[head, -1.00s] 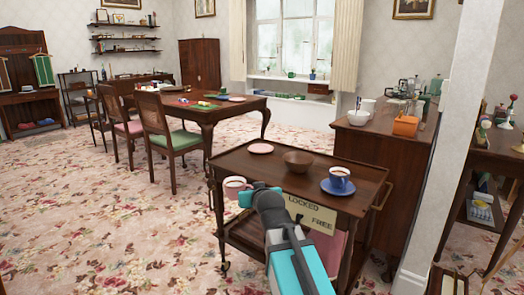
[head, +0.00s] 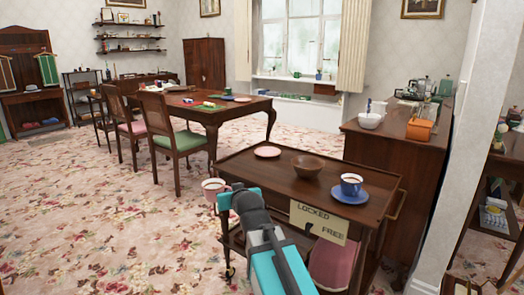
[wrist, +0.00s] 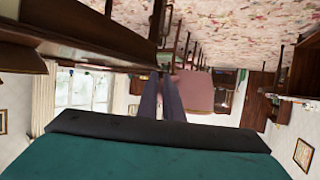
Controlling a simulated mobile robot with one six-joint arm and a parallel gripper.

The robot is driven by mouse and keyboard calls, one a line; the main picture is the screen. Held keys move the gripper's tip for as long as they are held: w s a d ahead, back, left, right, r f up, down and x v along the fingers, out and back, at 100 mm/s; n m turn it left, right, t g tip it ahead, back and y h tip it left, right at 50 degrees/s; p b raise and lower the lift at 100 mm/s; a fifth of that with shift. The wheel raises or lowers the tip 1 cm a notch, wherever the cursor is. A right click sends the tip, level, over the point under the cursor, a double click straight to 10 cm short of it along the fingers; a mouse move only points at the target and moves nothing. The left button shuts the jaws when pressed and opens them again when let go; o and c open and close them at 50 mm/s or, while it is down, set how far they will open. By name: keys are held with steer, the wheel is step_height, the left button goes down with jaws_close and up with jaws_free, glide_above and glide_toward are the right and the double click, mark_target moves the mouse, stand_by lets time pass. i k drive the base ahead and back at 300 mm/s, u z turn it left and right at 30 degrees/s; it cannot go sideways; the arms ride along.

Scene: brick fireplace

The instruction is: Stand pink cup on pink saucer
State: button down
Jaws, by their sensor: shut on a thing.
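The pink cup (head: 213,190) is upright with brown liquid showing inside. My gripper (head: 229,190), partly hidden behind my own wrist in the head view, is shut on it. In the head view the cup appears beside the left edge of the wooden trolley (head: 265,187). The pink saucer (head: 267,151) lies bare on the trolley's top, near its back left corner. In the upside-down wrist view, the dark fingers of my gripper (wrist: 160,92) reach the pink cup (wrist: 198,93). The exact finger contact is hard to see.
A brown wooden bowl (head: 307,166) stands right of the pink saucer. A blue cup (head: 351,184) stands on a blue saucer (head: 349,196) at the trolley's right. A "LOCKED / FREE" sign (head: 319,221) hangs at the front edge. Open carpet (head: 110,230) lies left.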

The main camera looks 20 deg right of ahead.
mark_target(267, 152)
steer(key=u, duration=0.4)
steer(key=i, duration=0.55)
steer(key=u, duration=0.75)
steer(key=i, duration=1.5)
steer(key=z, duration=0.05)
